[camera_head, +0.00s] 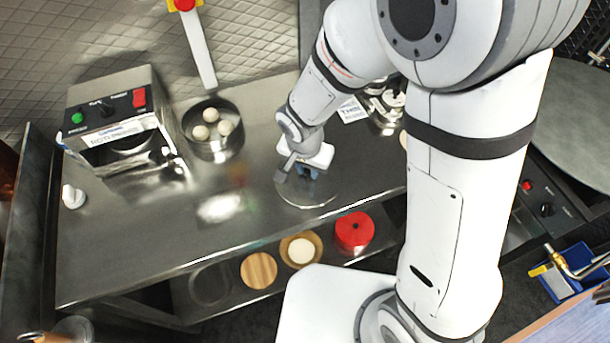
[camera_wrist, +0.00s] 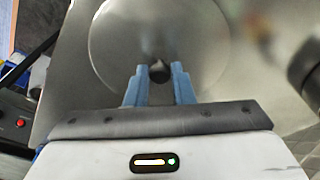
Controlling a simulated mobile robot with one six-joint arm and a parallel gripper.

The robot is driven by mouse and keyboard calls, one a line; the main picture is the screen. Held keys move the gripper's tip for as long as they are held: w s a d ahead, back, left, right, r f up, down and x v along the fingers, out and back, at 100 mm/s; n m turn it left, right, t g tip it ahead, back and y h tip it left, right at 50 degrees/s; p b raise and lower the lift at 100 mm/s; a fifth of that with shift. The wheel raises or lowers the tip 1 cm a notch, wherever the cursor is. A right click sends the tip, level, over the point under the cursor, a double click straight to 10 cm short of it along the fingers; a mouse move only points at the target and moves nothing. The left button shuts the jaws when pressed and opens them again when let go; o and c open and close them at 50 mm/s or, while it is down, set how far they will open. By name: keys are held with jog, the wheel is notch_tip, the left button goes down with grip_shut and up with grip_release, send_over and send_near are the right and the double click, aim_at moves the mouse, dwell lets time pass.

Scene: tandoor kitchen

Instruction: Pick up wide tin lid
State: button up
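The wide tin lid (camera_head: 312,202) is a flat round metal disc lying on the steel counter in the head view, partly hidden under my gripper. In the wrist view the lid (camera_wrist: 112,42) fills the upper middle, with a small dark knob (camera_wrist: 160,72) at its centre. My gripper (camera_head: 303,173) is low over the lid. In the wrist view the blue fingers of my gripper (camera_wrist: 160,70) stand on either side of the knob, apart from each other. Narrow gaps seem to show beside the knob; firm contact cannot be made out.
A round pan with dough balls (camera_head: 214,130) and a steel machine (camera_head: 122,130) stand left on the counter (camera_head: 130,235). Metal containers (camera_head: 385,105) stand behind my arm. A lower shelf holds a red round box (camera_head: 354,231) and a wooden disc (camera_head: 259,270). The counter's front left is mostly clear.

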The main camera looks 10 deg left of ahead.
grip_shut()
jog(key=shift+r, duration=0.1)
